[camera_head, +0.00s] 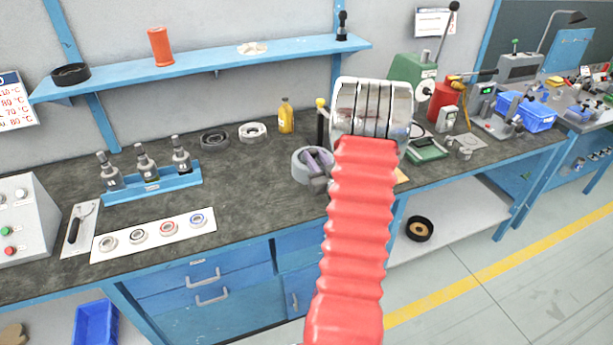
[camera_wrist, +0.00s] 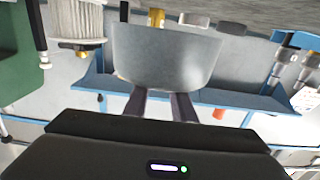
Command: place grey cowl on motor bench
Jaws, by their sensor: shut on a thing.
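The grey cowl (camera_head: 300,168) is a round, open grey shell, partly hidden by my gripper and arm. In the wrist view the cowl (camera_wrist: 165,55) fills the upper middle, between the tips of two dark fingers. My gripper (camera_head: 322,165) is shut on the cowl's wall; its fingers (camera_wrist: 160,105) also show in the wrist view. The bench (camera_head: 255,190) has a dark worn top on a blue frame with drawers. The cowl appears over the bench's middle right part; I cannot tell whether it touches the top.
A yellow bottle (camera_head: 286,117), a dark ring (camera_head: 214,139) and a pale ring (camera_head: 252,132) stand behind. A blue rack (camera_head: 152,186) of spindles and a white strip (camera_head: 132,237) with several bearings lie left. A green press (camera_head: 412,75) stands right. The top between is clear.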

